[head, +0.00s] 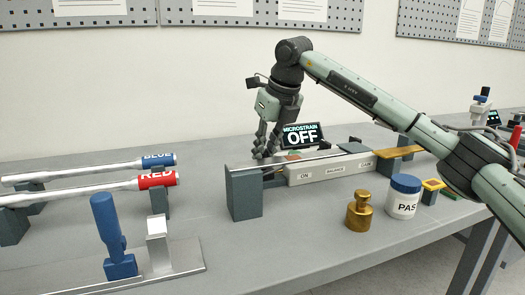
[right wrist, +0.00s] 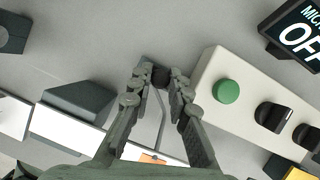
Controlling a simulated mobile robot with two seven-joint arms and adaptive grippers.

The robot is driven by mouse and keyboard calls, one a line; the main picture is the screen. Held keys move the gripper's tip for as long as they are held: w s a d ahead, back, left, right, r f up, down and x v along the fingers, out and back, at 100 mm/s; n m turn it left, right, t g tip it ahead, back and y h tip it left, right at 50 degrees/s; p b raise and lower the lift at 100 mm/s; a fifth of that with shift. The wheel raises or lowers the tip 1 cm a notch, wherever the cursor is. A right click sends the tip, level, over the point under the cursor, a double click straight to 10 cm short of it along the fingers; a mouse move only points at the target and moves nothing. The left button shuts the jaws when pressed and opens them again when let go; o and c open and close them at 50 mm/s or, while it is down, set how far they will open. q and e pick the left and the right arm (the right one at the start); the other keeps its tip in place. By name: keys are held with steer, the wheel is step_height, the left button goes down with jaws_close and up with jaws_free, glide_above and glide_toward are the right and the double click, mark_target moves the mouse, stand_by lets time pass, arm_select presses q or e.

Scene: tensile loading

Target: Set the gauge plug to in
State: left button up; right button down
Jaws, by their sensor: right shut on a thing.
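My right gripper (head: 268,152) points down at the left end of the white gauge box (head: 330,169). In the right wrist view its fingers (right wrist: 160,78) are shut on a small black plug (right wrist: 161,75). A thin grey cable (right wrist: 159,112) runs from the plug toward the metal bar with an orange patch (right wrist: 151,157). The plug is beside the box end, seemingly apart from it; a socket is not visible. The box carries a green button (right wrist: 226,91) and black knobs (right wrist: 271,115). The display (head: 303,135) reads MICROSTRAIN OFF. My left gripper is not in view.
The metal bar (head: 245,166) rests on a dark block (head: 246,194) in front of the box. A brass weight (head: 360,212) and a white jar with a blue lid (head: 403,199) stand front right. Rods marked BLUE (head: 90,172) and RED (head: 90,189) lie left.

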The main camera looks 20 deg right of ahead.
steer(key=d, duration=0.3)
steer(key=shift+w+d, duration=0.1)
steer(key=shift+d, duration=0.1)
steer(key=c, duration=1.4)
jaws_free()
steer(key=shift+d, duration=0.1)
steer(key=shift+r, duration=0.25)
steer(key=v, duration=1.1)
steer(key=shift+s+r, duration=0.3)
steer(key=shift+f, duration=0.1)
